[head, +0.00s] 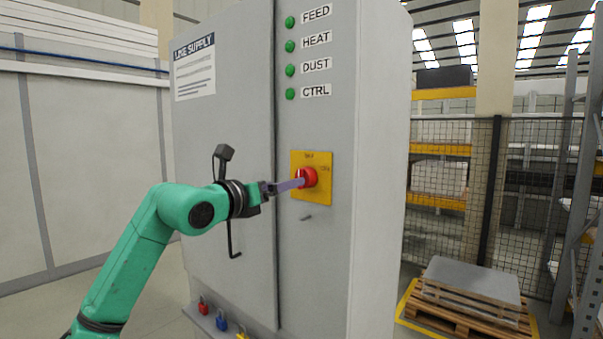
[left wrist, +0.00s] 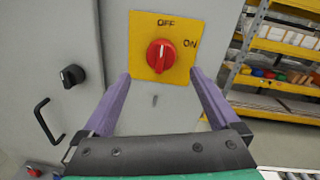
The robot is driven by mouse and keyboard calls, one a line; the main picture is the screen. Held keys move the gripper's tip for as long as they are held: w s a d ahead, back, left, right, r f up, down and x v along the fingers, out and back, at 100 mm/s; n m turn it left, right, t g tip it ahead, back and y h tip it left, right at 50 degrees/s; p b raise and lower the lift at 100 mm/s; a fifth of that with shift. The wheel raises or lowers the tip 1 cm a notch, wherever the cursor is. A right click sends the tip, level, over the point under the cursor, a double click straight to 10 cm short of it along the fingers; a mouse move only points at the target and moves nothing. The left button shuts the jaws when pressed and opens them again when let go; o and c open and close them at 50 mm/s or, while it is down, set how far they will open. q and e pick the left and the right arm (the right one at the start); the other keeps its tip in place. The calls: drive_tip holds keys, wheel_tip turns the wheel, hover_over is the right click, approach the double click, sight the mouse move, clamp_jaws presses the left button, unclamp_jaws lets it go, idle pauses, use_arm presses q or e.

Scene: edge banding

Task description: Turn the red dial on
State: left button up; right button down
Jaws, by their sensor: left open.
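The red dial (head: 306,177) sits on a yellow plate (head: 325,196) on the grey cabinet's front. In the left wrist view the dial (left wrist: 160,56) shows a white pointer mark, and its grip ridge stands about upright, towards OFF. The plate (left wrist: 183,74) reads OFF at the top and ON at the upper right. My left gripper (head: 298,184) is open, its purple fingers pointing at the plate. In the left wrist view the gripper (left wrist: 160,80) has one finger on each side below the dial, apart from it. My right gripper is not in view.
The grey cabinet (head: 380,130) carries green lamps (head: 290,70) labelled FEED, HEAT, DUST and CTRL. A black knob (left wrist: 72,75) and a black handle (left wrist: 43,120) are left of the plate. Padlocks (head: 221,323) hang low. A pallet (head: 460,310) stands at right.

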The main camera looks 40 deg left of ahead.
sight(299, 176)
use_arm(q)
drive_tip(key=w+p, duration=0.4)
drive_tip(key=w, duration=0.1)
drive_tip(key=w+r+p, duration=0.1)
drive_tip(key=w+p, duration=0.1)
drive_tip(key=w, duration=0.1)
drive_tip(key=shift+a+p, duration=0.3)
drive_tip(key=shift+p, duration=0.1)
drive_tip(key=shift+w+f, duration=0.25)
drive_tip(key=shift+f, duration=0.15)
drive_tip(key=c, duration=1.4)
